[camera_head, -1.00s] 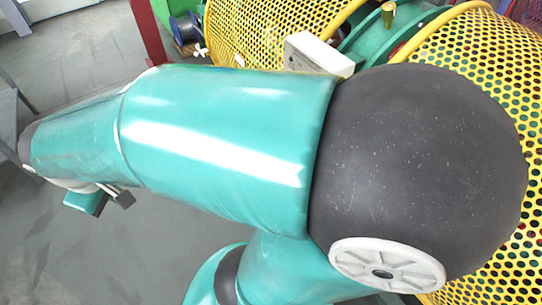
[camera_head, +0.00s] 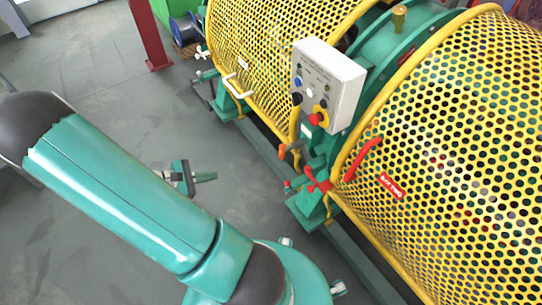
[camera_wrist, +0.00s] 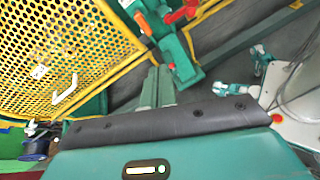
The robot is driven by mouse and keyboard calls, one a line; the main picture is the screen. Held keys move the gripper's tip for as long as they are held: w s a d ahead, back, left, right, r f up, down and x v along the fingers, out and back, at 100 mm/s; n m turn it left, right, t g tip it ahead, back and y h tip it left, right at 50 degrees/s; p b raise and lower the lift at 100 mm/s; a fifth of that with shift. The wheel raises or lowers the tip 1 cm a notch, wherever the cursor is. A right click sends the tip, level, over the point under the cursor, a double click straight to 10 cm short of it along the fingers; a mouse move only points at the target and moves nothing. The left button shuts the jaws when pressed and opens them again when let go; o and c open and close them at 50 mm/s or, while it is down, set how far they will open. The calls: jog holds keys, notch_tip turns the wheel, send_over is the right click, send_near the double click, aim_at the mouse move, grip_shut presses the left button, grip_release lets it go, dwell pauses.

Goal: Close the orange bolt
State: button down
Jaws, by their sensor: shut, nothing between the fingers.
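A small orange piece (camera_head: 282,151), likely the orange bolt, sits at the lower edge of the yellow guard, beside the green bracket. In the wrist view an orange end (camera_wrist: 141,18) shows near the top. A red handle (camera_head: 318,181) is on the bracket to its lower right and also shows in the wrist view (camera_wrist: 182,13). My gripper (camera_head: 213,177) is shut and empty, left of the bolt and apart from it. In the wrist view its fingers (camera_wrist: 158,70) point toward the green bracket. The bolt's exact position in its catch cannot be told.
Perforated yellow guards (camera_head: 430,160) fill the right side. A white control box (camera_head: 328,84) with a red button stands between them. A red post (camera_head: 149,32) stands at the back left. The grey floor around my arm is open.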

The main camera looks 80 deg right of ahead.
aim_at(279, 153)
jog(key=s+d+f+n+g+h, duration=0.2)
jog(key=s+d+f+n+h, duration=0.3)
jog(key=s+d+f, duration=0.15)
jog(key=x, duration=0.4)
jog(key=f+x, duration=0.1)
jog(key=x, duration=0.9)
jog(key=shift+w+d+f, duration=0.15)
jog(key=shift+d+f, duration=0.1)
jog(key=x, duration=0.5)
jog(key=shift+f, duration=0.15)
jog(key=shift+s+d, duration=0.3)
jog(key=shift+s, duration=0.05)
